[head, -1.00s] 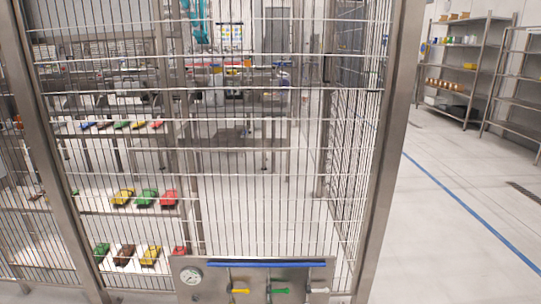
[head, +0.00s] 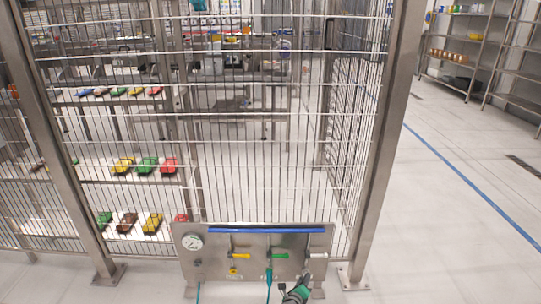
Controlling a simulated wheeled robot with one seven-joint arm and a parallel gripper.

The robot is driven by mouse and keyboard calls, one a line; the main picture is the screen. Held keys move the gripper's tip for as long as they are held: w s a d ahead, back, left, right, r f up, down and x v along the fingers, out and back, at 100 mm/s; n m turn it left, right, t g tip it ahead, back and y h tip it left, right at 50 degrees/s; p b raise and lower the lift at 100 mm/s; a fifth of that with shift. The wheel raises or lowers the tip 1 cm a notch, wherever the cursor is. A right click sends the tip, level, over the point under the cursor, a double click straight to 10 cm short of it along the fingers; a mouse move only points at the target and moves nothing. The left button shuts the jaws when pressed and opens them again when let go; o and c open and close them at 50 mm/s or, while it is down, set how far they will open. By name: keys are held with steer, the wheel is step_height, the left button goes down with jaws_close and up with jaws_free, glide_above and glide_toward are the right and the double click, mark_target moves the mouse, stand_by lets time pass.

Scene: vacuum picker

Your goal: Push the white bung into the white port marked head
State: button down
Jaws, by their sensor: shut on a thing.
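The steel panel (head: 210,255) at the bottom of the cage carries a yellow, a green and a white-handled valve (head: 317,255), left to right. My gripper (head: 299,286), dark and teal, is at the bottom edge of the head view, in front of the panel's lower right part, below the white valve. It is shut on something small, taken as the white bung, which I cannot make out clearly. The white port is hidden or too small to tell apart behind the gripper. Whether the bung touches the port cannot be told.
A round gauge (head: 192,241) and a blue bar (head: 267,230) are on the panel. A yellow fitting (head: 233,270) and a green hose (head: 268,284) show left of my gripper. Wire mesh rises behind, and a steel post (head: 375,200) stands right.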

steer(key=shift+w+b, duration=0.45)
steer(key=shift+b, duration=0.05)
stand_by(0.7)
steer(key=c, duration=1.1)
jaws_free()
steer(key=shift+o, duration=0.2)
steer(key=shift+r, duration=0.1)
steer(key=p+v, duration=0.6)
steer(key=p, duration=0.1)
